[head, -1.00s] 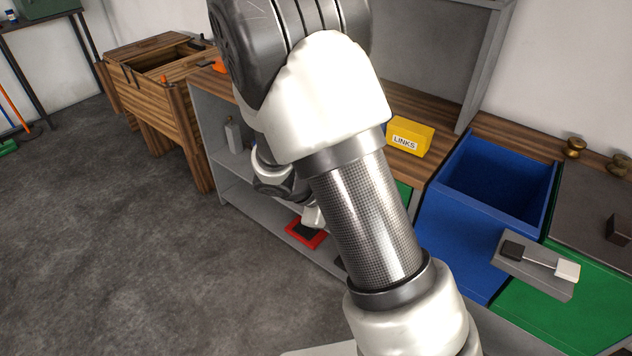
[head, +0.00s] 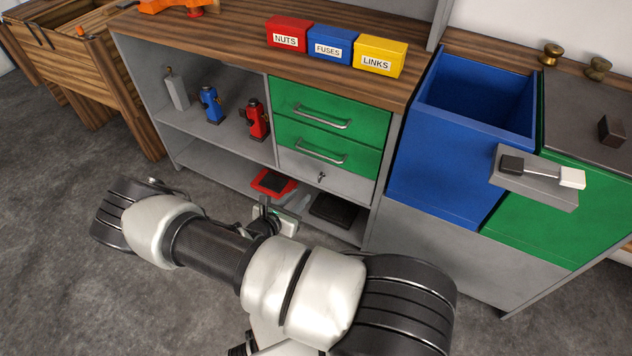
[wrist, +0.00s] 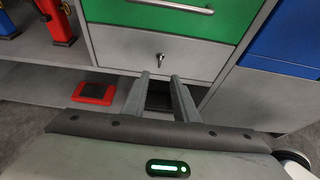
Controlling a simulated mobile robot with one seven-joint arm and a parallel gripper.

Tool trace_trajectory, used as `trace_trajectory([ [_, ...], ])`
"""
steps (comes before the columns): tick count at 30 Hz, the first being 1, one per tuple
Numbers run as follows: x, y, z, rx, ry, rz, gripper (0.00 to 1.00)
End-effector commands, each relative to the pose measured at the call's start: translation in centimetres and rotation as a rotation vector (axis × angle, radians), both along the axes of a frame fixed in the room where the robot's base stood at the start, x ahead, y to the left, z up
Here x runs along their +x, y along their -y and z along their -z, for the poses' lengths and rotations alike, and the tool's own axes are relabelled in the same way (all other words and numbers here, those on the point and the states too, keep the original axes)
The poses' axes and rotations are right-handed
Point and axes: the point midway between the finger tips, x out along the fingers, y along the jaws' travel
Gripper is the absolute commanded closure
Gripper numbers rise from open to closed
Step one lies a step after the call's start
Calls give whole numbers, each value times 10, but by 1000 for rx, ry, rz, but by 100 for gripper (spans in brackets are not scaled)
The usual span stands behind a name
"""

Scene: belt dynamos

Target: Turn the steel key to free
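The steel key (head: 321,177) sits in the lock of the grey bottom drawer (head: 345,187), below two green drawers. In the wrist view the key (wrist: 160,57) shows just beyond and above the fingertips, in the grey drawer front (wrist: 195,59). My gripper (wrist: 160,77) is open and empty, its two fingers apart, and appears to be in front of and below the key without touching it. In the head view my gripper (head: 270,212) is low in front of the cabinet, partly hidden by my arm.
A red item (head: 273,182) and a dark item (head: 338,209) lie on the bottom shelf. Blue (head: 211,105) and red (head: 256,120) devices stand on the shelf left of the drawers. A blue bin (head: 440,170) is right of them. Floor at left is clear.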

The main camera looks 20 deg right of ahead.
Motion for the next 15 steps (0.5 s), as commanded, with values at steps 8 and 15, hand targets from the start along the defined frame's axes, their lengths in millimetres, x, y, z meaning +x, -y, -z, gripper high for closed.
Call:
trace_trajectory([
  [8,35,47,28,-1,0,3,73],
  [15,62,82,45,-1,2,4,73],
])
